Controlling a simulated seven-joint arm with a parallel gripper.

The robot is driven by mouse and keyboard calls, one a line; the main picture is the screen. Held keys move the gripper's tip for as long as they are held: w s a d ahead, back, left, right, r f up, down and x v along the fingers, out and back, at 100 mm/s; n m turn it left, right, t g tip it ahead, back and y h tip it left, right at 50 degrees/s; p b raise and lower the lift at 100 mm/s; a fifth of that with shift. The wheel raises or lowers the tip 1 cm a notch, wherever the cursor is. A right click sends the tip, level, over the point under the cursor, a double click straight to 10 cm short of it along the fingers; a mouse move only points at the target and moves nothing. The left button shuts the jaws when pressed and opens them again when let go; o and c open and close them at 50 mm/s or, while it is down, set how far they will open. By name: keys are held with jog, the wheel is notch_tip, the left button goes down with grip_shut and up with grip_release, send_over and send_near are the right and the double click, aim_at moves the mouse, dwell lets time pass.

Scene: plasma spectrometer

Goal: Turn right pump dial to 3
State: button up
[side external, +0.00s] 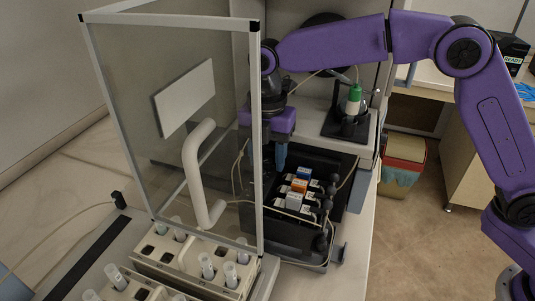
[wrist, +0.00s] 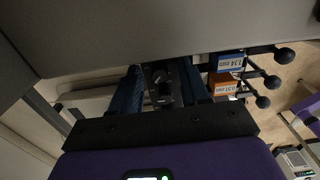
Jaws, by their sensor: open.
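The pump (side external: 258,225) is a black unit with blue, orange and pale cassettes, in the middle of the side view. In the wrist view, a dark dial (wrist: 160,78) with a lighter mark shows between my two blue fingers. My gripper (wrist: 160,90) is open, with one finger on each side of the dial. I cannot tell whether the fingers touch it or how deep they reach. In the side view my gripper (side external: 279,158) points down at the pump's back left, beside the cassettes. The dial is hidden there, and its number is not readable.
A glass door with a white handle (side external: 199,170) stands left of my gripper. Black-knobbed levers (wrist: 278,70) stick out beside the blue cassette (wrist: 228,63) and orange cassette (wrist: 224,87). A green-capped bottle (side external: 354,100) stands behind. Tube racks (side external: 190,262) are in front.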

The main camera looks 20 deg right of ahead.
aim_at(267, 160)
grip_shut()
jog(key=shift+m, duration=0.8)
grip_release()
notch_tip(267, 160, up, 17)
jog(key=shift+r, duration=0.2)
dwell(0.4)
